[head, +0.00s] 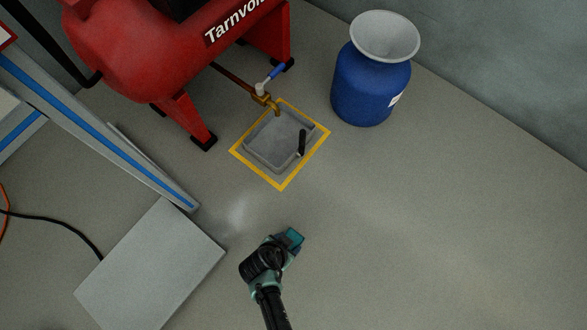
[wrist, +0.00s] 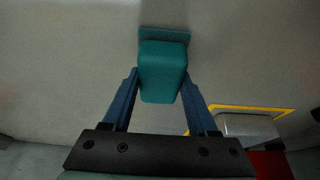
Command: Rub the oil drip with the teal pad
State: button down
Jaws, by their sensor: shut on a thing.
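My gripper (head: 282,246) is shut on the teal pad (head: 295,238), above the grey floor at the lower middle of the head view. In the wrist view the pad (wrist: 163,75) sits between my two blue fingers, with a wider teal plate at its far end. I cannot tell whether the pad touches the floor. No clear oil drip can be made out in either view. A pale sheen (head: 238,212) lies on the floor left of and beyond my gripper; I cannot tell whether it is oil or light.
A grey tray (head: 259,154) with a black handle stands inside a yellow floor outline, under the brass valve (head: 263,99) of a red tank (head: 135,45). A blue drum (head: 371,88) with a funnel stands right of it. A grey panel (head: 150,265) lies left. The right floor is clear.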

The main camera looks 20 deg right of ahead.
jog(key=shift+w+a+r+b, duration=0.1)
jog(key=shift+w+a+b, duration=0.2)
jog(key=shift+w+a, duration=0.45)
jog(key=shift+w+a+b, duration=0.3)
jog(key=shift+w+a, duration=0.2)
jog(key=shift+w, duration=0.4)
jog(key=shift+r, duration=0.1)
notch_tip(320, 180, up, 12)
jog(key=p, duration=1.1)
